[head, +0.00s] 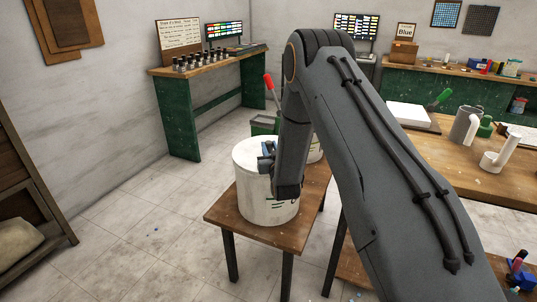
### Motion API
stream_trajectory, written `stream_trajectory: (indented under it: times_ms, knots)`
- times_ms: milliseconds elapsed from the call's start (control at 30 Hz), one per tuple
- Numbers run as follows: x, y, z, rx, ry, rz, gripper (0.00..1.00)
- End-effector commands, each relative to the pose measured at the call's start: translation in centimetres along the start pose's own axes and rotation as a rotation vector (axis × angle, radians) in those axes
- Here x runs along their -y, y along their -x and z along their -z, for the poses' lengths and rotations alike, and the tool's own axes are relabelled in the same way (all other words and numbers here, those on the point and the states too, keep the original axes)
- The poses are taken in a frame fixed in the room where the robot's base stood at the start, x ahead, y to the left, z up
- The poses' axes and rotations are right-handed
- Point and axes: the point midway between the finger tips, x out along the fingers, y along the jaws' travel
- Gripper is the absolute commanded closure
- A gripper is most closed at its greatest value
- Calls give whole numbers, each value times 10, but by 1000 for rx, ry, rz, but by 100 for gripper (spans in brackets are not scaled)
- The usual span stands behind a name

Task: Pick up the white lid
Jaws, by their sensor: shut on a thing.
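A white bucket (258,200) with dark marks on its front stands upright on a small wooden table. The white lid (250,144) shows as the pale round top of the bucket. My gripper (266,158) points down at the lid's right part and is shut on it. The fingertips are mostly hidden by my wrist. I cannot tell whether the lid is clear of the rim.
The small table (229,214) has little bare room. A second white container (316,148) is partly hidden behind my arm. A wooden workbench (458,165) at right bears a grey pitcher (465,126) and a white pan-like vessel (492,160). Floor at left is mostly clear.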

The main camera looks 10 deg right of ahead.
Motion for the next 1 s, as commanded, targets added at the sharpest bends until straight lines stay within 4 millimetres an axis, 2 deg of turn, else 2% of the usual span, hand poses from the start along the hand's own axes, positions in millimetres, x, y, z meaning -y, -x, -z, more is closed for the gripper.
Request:
stream_trajectory:
  times_ms: [333,800,1000]
  knots:
    - [0,0,11,-3,0,0,100]
    - [0,0,83,-4,0,0,100]
    - [0,0,98,-2,0,0,100]
